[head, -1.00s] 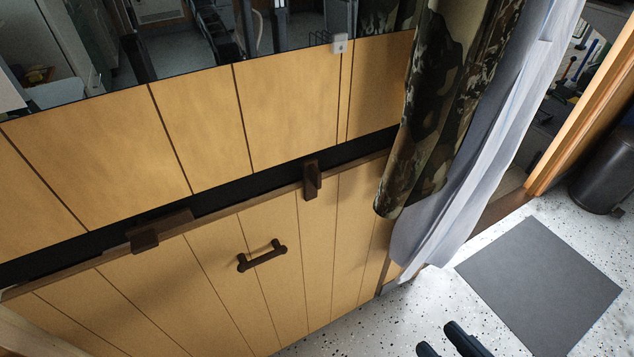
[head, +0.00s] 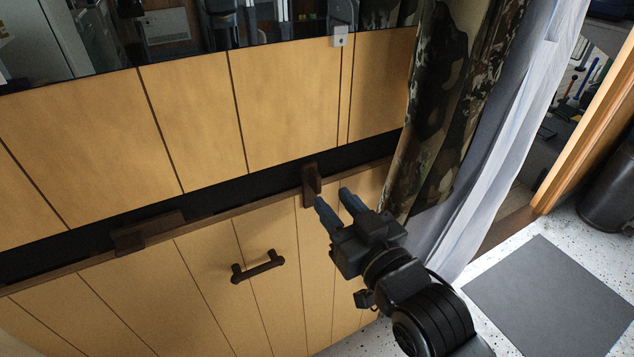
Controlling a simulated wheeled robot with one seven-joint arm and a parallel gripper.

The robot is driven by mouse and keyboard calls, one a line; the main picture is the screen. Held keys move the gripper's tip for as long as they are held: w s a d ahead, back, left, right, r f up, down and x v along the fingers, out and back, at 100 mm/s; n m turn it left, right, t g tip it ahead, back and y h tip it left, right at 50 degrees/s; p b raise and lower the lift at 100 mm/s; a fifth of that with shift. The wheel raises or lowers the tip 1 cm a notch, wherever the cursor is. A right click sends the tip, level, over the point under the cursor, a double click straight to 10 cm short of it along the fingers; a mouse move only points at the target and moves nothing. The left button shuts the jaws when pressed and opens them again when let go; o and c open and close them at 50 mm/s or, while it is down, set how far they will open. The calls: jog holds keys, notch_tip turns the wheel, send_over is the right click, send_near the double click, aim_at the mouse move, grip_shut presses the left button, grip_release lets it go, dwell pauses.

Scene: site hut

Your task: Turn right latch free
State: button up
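The right latch (head: 310,184) is a small dark brown wooden block. It stands upright across the dark gap at the top edge of the lower wooden panel (head: 205,270). The left latch (head: 148,232) is a similar brown block that lies nearly along the panel's top edge, with a short end over the panel. My gripper (head: 334,203) is just right of and slightly below the right latch, its two blue-grey fingers apart and pointing up-left. Nothing shows between the fingers. Whether a finger touches the latch cannot be told.
A dark bar handle (head: 258,266) sticks out of the lower panel. A camouflage curtain (head: 440,110) and a pale curtain (head: 510,130) hang close at the right of my arm. A grey mat (head: 545,295) lies on the speckled floor.

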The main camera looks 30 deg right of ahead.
aim_at(319, 184)
jog(key=shift+w, duration=3.55)
jog(key=shift+c, duration=0.4)
grip_shut()
